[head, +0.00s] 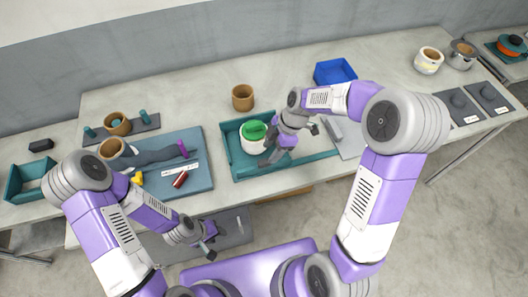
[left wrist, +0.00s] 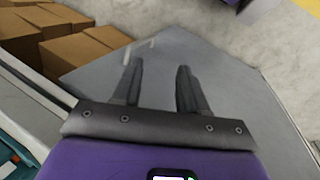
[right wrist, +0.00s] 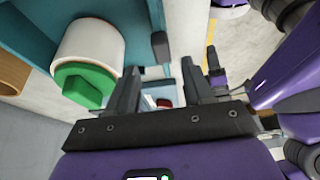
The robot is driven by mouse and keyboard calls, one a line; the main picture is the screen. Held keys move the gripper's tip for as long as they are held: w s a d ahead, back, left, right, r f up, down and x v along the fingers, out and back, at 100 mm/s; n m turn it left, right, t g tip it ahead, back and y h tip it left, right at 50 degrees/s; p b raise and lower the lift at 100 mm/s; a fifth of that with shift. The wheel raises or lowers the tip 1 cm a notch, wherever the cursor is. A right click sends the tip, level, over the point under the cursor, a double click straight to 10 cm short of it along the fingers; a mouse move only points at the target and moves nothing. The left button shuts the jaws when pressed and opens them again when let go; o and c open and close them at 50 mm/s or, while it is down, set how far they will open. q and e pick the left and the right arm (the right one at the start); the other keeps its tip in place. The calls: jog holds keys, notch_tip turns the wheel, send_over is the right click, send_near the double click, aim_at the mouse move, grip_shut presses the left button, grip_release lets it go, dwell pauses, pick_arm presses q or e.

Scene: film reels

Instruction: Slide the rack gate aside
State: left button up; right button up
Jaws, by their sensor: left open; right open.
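The teal rack (head: 300,168) lies on the table in the head view and holds a white reel (head: 250,144) with a green top (head: 252,130). My right gripper (head: 270,160) is low over the rack, just right of the reel, open and empty. In the right wrist view the reel (right wrist: 90,48) lies left of the fingers, and a dark upright piece (right wrist: 160,47) stands by the rack's edge. I cannot tell for sure which part is the gate; my arm hides some of the rack. My left gripper (head: 208,241) is open and empty near the table's front edge.
A blue mat (head: 198,150) with a red cylinder (head: 180,180) and a purple-ended tool lies to the left. A tan cup (head: 243,97) and a blue bin (head: 335,72) stand behind the rack. Brown boxes (left wrist: 75,55) show in the left wrist view.

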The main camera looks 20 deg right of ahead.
aim_at(264, 161)
jog(key=x, duration=0.5)
jog(key=shift+s+a+f, duration=0.1)
jog(key=shift+s+f, duration=0.05)
jog(key=shift+f, duration=0.1)
grip_shut()
